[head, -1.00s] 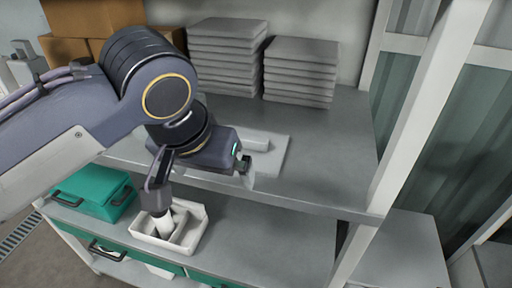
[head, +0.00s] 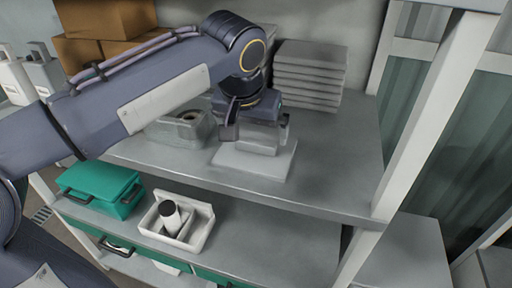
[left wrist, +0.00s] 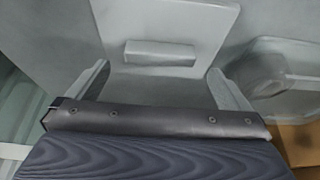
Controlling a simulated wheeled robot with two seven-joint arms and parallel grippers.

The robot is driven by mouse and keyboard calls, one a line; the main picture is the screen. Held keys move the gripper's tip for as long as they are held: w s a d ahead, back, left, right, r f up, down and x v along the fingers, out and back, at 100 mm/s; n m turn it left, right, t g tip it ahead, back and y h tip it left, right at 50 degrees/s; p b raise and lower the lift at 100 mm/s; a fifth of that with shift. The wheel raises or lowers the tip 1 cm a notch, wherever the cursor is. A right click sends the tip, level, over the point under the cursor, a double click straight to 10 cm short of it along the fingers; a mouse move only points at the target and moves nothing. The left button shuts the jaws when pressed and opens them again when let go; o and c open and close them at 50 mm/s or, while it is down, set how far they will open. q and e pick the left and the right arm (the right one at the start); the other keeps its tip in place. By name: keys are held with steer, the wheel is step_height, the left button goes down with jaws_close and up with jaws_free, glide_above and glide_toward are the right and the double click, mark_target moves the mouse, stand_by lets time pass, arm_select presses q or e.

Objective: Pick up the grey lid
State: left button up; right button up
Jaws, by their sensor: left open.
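The grey lid (head: 240,163) is a flat plate lying on the upper grey shelf, with a raised block handle on its top. It also shows in the left wrist view (left wrist: 195,22), with its bar-shaped handle (left wrist: 160,53) in the middle. My left gripper (head: 257,133) is above the lid, around its handle area in the head view. In the left wrist view its two fingers (left wrist: 160,82) are spread wide, with nothing between them; the handle lies just ahead, between their lines. The gripper hides part of the handle in the head view. My right gripper is not in view.
A grey box with a round opening (head: 183,130) stands left of the lid. A stack of grey slabs (head: 308,75) stands behind. Cardboard boxes (head: 105,18) are at the back left. A green case (head: 100,188) and a white tray (head: 202,228) are on the lower level. A white post (head: 430,105) is on the right.

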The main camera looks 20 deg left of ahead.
mark_target(256, 142)
arm_select(q)
steer(key=x, duration=0.4)
steer(key=c, duration=0.9)
steer(key=shift+r, duration=0.1)
